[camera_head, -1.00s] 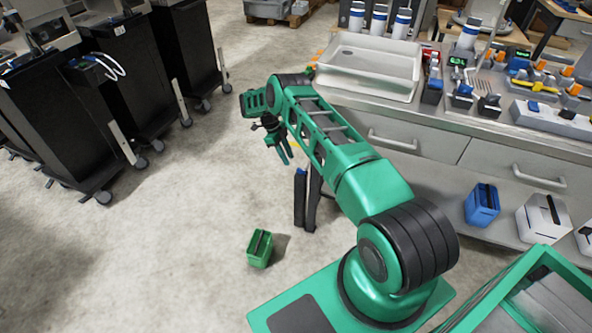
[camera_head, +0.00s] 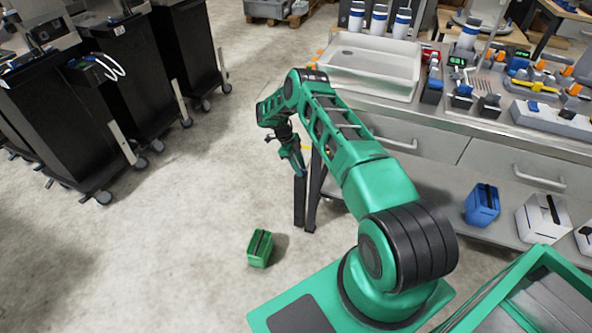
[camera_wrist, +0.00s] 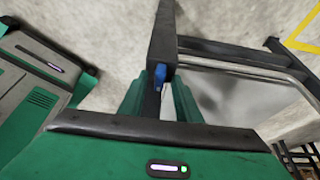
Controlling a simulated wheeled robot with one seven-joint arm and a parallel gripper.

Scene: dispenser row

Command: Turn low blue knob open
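The low blue knob (camera_wrist: 159,75) is small and sits at the near end of a dark post (camera_wrist: 163,35) in the wrist view. My gripper (camera_wrist: 162,86) has its two green fingers on either side of the knob, with a dark gap between them. It looks open, and I cannot tell whether either finger touches the knob. In the head view my gripper (camera_head: 302,172) points down at the top of the dark post (camera_head: 300,203), beside the bench's end. The knob is hidden there by the fingers.
The steel bench (camera_head: 430,116) with a white tray (camera_head: 368,66) stands to the right. A metal rail (camera_wrist: 245,66) runs right of the post in the wrist view. A green container (camera_head: 260,249) stands on the floor. Black carts (camera_head: 120,95) stand left, with open floor between.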

